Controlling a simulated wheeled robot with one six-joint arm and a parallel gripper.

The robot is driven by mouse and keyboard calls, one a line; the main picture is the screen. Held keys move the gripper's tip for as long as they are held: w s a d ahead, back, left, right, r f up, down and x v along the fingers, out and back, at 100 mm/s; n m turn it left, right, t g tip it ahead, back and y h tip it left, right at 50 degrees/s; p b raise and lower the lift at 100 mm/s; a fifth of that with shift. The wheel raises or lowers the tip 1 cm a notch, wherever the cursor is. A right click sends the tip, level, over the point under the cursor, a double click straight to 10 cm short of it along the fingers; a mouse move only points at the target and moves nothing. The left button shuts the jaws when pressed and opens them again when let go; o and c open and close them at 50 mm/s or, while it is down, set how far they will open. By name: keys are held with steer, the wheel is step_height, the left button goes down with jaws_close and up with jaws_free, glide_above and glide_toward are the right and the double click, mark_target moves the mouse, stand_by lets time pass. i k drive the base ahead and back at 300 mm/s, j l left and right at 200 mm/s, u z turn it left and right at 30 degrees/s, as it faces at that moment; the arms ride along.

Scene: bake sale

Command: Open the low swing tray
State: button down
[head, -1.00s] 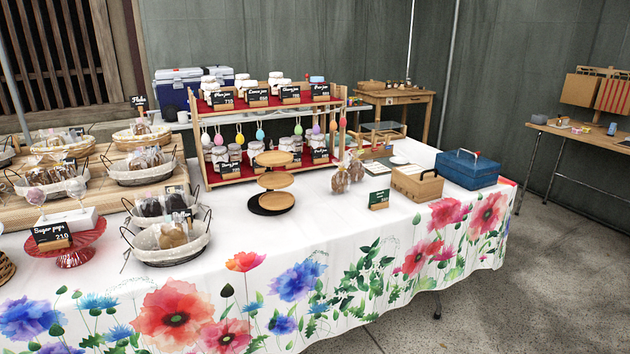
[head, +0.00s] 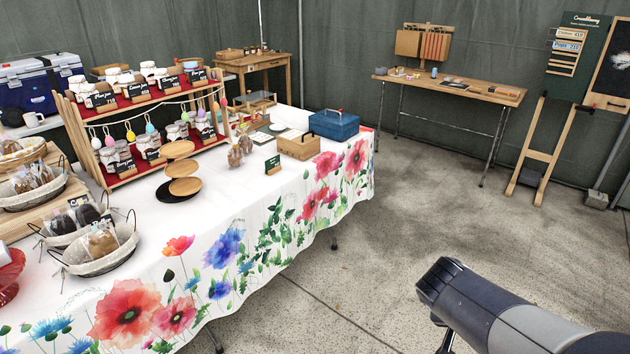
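A tiered stand with round wooden trays stands on the flower-print table. Its upper tray (head: 177,149) and middle tray (head: 181,168) sit above the low wooden tray (head: 186,186). The low tray sits just above a round black base (head: 172,194) and is offset to the right over it. Part of my arm shows at the bottom right, over the floor and well apart from the stand.
A jam jar rack (head: 145,125) stands behind the stand. Wire baskets (head: 98,250) are to its left. Bagged treats (head: 236,155), a wooden box (head: 298,146) and a blue box (head: 333,124) are to its right. Floor in front of the table is open.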

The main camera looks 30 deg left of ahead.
mark_target(187, 186)
steer(key=k+u, duration=0.2)
steer(key=u, duration=0.15)
steer(key=k+j+u, duration=0.1)
steer(key=u, duration=0.25)
steer(key=k+j+u, duration=0.15)
steer(key=u, duration=0.2)
steer(key=i+j+u, duration=0.25)
steer(key=i+u, duration=0.15)
steer(key=i+j+u, duration=0.1)
steer(key=i+u, duration=0.3)
steer(key=i, duration=1.7)
